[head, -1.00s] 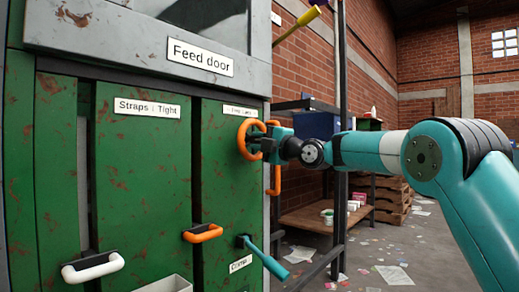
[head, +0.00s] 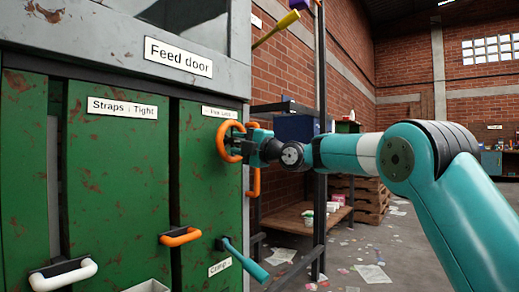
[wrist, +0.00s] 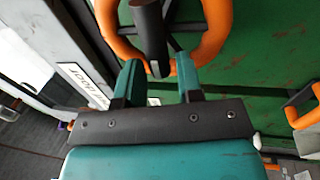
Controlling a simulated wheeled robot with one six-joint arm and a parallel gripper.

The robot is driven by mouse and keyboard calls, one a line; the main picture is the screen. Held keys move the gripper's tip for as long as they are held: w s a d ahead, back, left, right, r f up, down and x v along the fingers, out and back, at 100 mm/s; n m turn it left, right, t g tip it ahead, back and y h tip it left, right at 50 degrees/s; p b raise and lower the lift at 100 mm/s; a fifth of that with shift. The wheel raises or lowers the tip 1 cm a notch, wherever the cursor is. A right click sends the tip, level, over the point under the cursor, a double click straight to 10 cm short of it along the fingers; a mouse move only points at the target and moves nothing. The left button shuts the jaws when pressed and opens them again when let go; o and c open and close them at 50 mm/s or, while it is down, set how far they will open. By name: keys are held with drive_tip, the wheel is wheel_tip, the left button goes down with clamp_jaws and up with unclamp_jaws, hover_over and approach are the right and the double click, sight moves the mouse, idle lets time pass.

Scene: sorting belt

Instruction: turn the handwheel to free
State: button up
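The orange handwheel (head: 229,142) is mounted at the upper right of the green cabinet front. It also fills the upper middle of the wrist view (wrist: 216,30), with a dark cylindrical knob (wrist: 150,35) standing out from it. My gripper (head: 255,135) is at the wheel's right side. In the wrist view its two teal fingers (wrist: 158,68) stand on either side of the knob's lower end. The left finger is close to or touching the knob; a narrow gap shows at the right finger. The small label above the wheel (head: 220,112) is too small to read surely.
An orange handle (head: 180,236), a white handle (head: 63,274) and a teal lever (head: 243,260) stick out below. A dark post and shelf (head: 292,217) stand close behind my arm. Papers litter the open floor at right.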

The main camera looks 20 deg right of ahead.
drive_tip(key=v, duration=1.7)
drive_tip(key=shift+p, duration=0.3)
drive_tip(key=s+a+f+m+g+h+p, duration=0.2)
drive_tip(key=s+a+f+m+g+p, duration=0.2)
drive_tip(key=s+a+m+g+p, duration=0.65)
drive_tip(key=s+a+f+m+g+h+p, duration=0.1)
drive_tip(key=s+f+m+g+h+p, duration=0.25)
drive_tip(key=s, duration=0.85)
drive_tip(key=s+a+f+m+g+h+p, duration=0.15)
drive_tip(key=s+m, duration=0.25)
drive_tip(key=s, duration=0.8)
wheel_tip(320, 180, up, 37)
drive_tip(key=p, duration=3.7)
drive_tip(key=shift+w+f+g+h, duration=0.2)
drive_tip(key=shift+g+h, duration=0.1)
drive_tip(key=shift+g, duration=0.15)
